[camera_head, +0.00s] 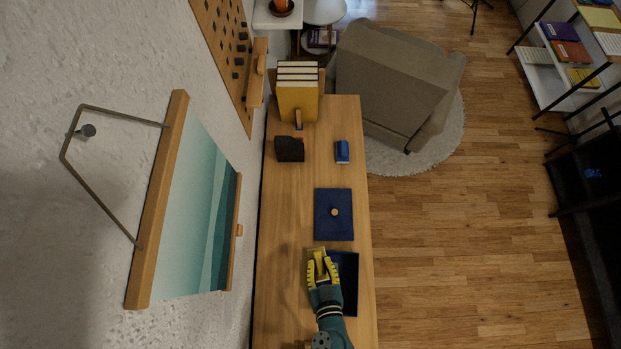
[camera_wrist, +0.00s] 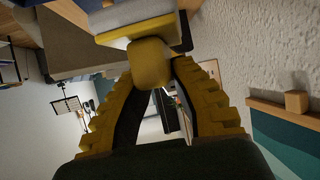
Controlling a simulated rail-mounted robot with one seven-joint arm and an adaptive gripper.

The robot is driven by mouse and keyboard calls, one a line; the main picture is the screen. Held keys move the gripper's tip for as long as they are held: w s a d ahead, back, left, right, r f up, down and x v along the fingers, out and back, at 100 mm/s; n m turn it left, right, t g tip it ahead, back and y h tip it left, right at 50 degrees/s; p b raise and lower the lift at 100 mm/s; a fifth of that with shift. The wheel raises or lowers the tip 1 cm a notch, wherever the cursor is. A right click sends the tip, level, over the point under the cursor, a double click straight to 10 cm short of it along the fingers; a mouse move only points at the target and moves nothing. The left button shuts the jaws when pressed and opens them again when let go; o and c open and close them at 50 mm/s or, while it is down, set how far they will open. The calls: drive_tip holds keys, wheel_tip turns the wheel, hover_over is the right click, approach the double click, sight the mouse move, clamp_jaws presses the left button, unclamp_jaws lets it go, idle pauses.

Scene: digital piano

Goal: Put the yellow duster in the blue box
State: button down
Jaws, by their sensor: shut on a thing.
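The yellow duster (camera_wrist: 151,64) is a small rounded yellow block between my fingertips. My gripper (camera_head: 319,264) has yellow ribbed fingers, is shut on the duster and appears over the left part of the blue box in the head view. It also shows in the wrist view (camera_wrist: 152,75), with fingers converging on the duster. The blue box (camera_head: 350,285) is dark navy and open at the top, on the wooden desk (camera_head: 300,210). My gripper and arm hide its left part. I cannot tell how high the duster is above it.
A dark blue lid (camera_head: 333,230) with a round knob lies just beyond the box. Farther along the desk are a small blue object (camera_head: 342,152), a black object (camera_head: 289,149) and yellow books (camera_head: 297,100). A framed picture (camera_head: 190,210) hangs on the left wall.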

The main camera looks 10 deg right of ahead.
drive_tip(key=s+d+f+m+h+b, duration=0.2)
drive_tip(key=s+f+b, duration=0.3)
drive_tip(key=f, duration=0.4)
drive_tip(key=shift+s+m+h+b, duration=0.3)
drive_tip(key=shift+m+h+b, duration=0.15)
drive_tip(key=shift+b, duration=0.2)
drive_tip(key=c, duration=1)
unclamp_jaws()
drive_tip(key=shift+o, duration=0.2)
wheel_tip(320, 180, up, 10)
drive_tip(key=p, duration=0.6)
drive_tip(key=shift+p, duration=0.3)
